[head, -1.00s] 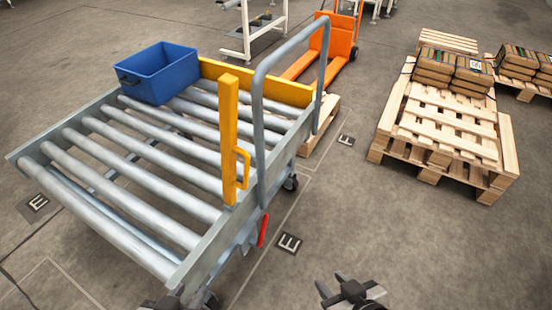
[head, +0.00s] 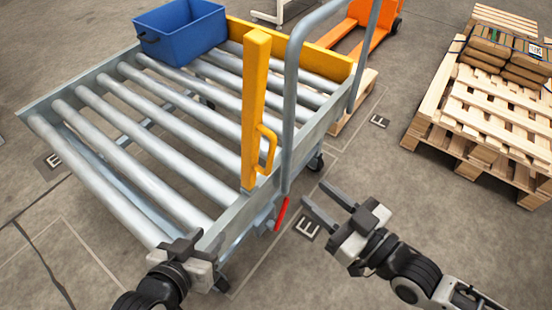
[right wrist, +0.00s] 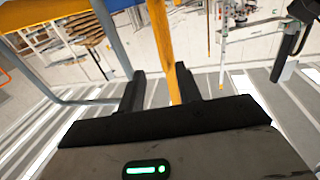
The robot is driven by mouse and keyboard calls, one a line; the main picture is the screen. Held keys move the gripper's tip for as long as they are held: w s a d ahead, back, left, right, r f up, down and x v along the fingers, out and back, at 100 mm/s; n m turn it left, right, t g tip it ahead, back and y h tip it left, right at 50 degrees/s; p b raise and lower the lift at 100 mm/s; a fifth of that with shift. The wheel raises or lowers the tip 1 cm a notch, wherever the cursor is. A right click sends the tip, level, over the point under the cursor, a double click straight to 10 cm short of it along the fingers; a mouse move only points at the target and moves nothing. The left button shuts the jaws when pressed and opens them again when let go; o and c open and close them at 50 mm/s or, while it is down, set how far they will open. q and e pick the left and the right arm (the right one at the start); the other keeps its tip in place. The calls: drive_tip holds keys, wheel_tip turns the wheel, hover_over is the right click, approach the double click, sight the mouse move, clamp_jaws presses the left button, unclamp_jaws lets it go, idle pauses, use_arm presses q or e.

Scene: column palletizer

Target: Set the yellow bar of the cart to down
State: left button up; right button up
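The yellow bar (head: 255,110) stands upright at the near side of the roller cart (head: 228,212), with a yellow handle on its right face. It also shows in the right wrist view (right wrist: 162,45), in line with the gap between the fingers. My right gripper (head: 313,191) is open and empty, to the right of the bar and apart from it, its fingers pointing toward the cart. It also shows in the right wrist view (right wrist: 160,88). My left gripper (head: 182,245) is by the cart's near corner, below and left of the bar; its finger opening cannot be made out.
A grey tube handle (head: 291,110) rises just right of the bar. A red lever (head: 281,214) hangs below it. A blue bin (head: 183,38) sits on the far rollers. Wooden pallets (head: 480,125) with stacked sacks stand at the right. Floor between cart and pallets is clear.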

approach(260, 141)
drive_tip(key=f+x, duration=0.1)
drive_tip(key=x, duration=0.4)
drive_tip(key=shift+s+a, duration=0.15)
clamp_jaws()
